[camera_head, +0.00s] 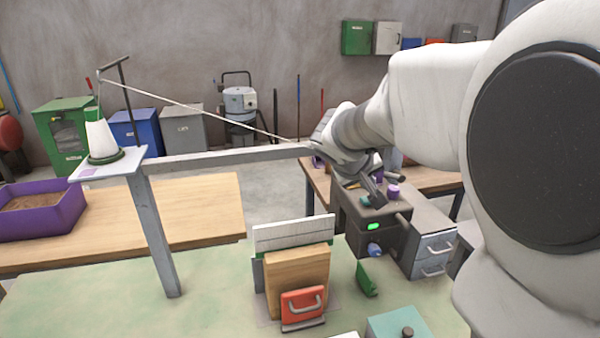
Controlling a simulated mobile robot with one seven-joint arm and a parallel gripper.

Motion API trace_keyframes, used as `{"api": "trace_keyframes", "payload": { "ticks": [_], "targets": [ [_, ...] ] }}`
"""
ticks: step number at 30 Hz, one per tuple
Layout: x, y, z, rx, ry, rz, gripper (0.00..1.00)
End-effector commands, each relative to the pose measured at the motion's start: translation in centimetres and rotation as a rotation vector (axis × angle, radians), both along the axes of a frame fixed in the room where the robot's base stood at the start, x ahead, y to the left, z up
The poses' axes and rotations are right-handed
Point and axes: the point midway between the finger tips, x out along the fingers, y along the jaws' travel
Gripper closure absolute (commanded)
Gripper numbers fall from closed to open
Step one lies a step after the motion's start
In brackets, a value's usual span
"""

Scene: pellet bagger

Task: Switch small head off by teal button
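A dark grey machine head (375,238) stands at the right of centre, with a lit green lamp (373,226) on its front. I take it to be the small head. A small teal button (366,200) shows on its top, partly hidden by my gripper. My gripper (378,191) is above the head's top, pointing down, with a dark finger close beside the teal button. I cannot tell if it touches the button, or how far apart the fingers are. A purple knob (393,191) sits right of the teal button.
A blue knob (375,249) sits on the head's front, and grey drawers (434,254) stand right of it. A thread runs from a white cone (101,139) to the head. A wooden block with a red handled plate (303,305) stands in front. The green tabletop (215,300) is clear at left.

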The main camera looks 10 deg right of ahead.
Motion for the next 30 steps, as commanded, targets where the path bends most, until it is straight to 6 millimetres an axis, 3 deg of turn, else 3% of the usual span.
{"api": "trace_keyframes", "payload": {
  "ticks": [30],
  "targets": [
    [0.0, 0.0, -0.9, 0.000, 0.000, 0.000, 1.00]
  ]
}}
